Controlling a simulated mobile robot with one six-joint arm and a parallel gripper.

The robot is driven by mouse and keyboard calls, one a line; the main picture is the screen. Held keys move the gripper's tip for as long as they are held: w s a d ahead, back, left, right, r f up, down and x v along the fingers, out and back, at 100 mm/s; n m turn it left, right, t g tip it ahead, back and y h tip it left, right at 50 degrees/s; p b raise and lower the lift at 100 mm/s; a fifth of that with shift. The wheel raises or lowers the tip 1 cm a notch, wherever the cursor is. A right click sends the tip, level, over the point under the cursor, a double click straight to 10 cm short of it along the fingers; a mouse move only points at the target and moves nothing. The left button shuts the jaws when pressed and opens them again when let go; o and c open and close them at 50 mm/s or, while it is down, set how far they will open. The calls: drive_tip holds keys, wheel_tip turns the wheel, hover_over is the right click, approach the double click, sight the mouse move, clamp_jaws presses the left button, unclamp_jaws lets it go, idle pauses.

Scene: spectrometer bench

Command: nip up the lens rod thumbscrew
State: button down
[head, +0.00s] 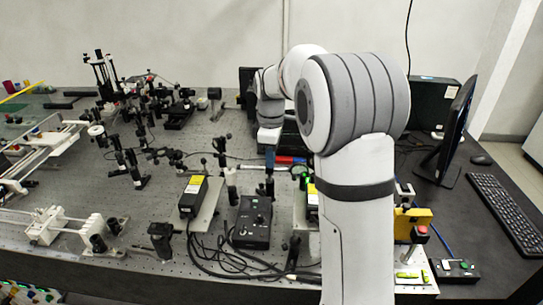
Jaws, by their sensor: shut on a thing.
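My gripper (269,157) points down over the optical bench (225,125), below my wrist, left of my big white arm link. It is small and dark in this view. Its jaws are shut on a small part at an upright lens rod (270,186). The thumbscrew is too small and too covered by the jaws to make out clearly. The lens mount around the rod is also hard to tell apart from the gripper.
A black control box (253,222) with cables and a black unit with a yellow label (193,196) stand in front. Several post mounts crowd the left. A monitor (446,130) and keyboard (507,212) are at right.

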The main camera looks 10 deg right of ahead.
drive_tip(key=shift+a+m, duration=0.15)
drive_tip(key=shift+m, duration=0.15)
drive_tip(key=shift+r+m, duration=0.1)
drive_tip(key=shift+m, duration=0.8)
drive_tip(key=m, duration=0.4)
drive_tip(key=shift+p, duration=0.4)
drive_tip(key=m, duration=0.4)
drive_tip(key=shift+a+r, duration=0.1)
drive_tip(key=m, duration=0.3)
drive_tip(key=shift+m, duration=0.3)
drive_tip(key=m, duration=0.6)
drive_tip(key=shift+w+p, duration=0.1)
drive_tip(key=shift+p, duration=0.25)
drive_tip(key=m, duration=0.5)
drive_tip(key=shift+m, duration=0.3)
